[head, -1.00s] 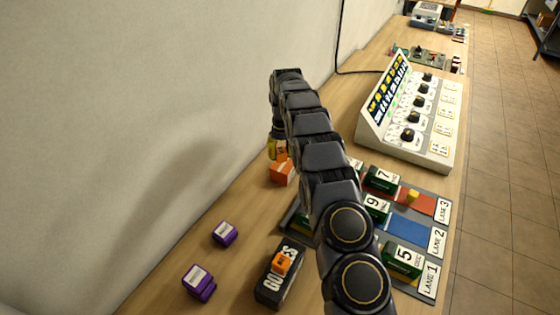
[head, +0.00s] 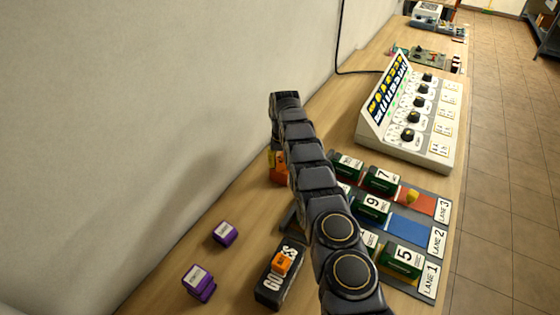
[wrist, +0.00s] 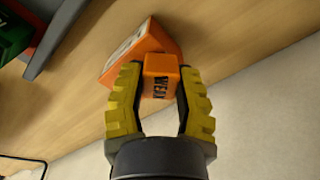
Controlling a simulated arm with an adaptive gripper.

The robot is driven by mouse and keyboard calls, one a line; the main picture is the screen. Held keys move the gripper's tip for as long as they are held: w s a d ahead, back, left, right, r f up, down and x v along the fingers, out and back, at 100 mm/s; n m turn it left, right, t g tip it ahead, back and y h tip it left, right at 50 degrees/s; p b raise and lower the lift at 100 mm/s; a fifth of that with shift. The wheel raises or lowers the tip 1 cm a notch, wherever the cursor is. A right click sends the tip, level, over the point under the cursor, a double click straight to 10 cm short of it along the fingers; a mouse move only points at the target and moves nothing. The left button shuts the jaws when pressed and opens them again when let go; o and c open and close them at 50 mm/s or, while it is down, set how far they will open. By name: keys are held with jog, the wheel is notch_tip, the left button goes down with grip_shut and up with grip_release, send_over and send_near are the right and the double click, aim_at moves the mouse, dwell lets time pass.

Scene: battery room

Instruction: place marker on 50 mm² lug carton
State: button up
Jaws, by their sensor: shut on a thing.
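My gripper (wrist: 158,85) has yellow ridged fingers, shut on a small orange marker block (wrist: 161,66) with dark lettering that reads like "WEAK". Right behind the marker in the wrist view is a larger orange carton (wrist: 128,54) with a pale label, lying tilted in the picture. I cannot tell whether marker and carton touch. In the head view an orange carton (head: 278,175) stands on the bench by the wall, partly behind my arm. My gripper's fingers are mostly hidden there. Which size is printed on the carton is not readable.
A black carton (head: 268,292) with an orange block (head: 281,263) on it and two purple cartons (head: 224,233) (head: 199,284) stand at the near end. Numbered green boxes (head: 376,208) stand on the lane mat (head: 433,215), with a yellow block (head: 412,196). A sloped console (head: 440,108) stands beyond.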

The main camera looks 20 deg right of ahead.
jog(key=shift+f, duration=0.1)
jog(key=o, duration=0.9)
jog(key=shift+c, duration=0.2)
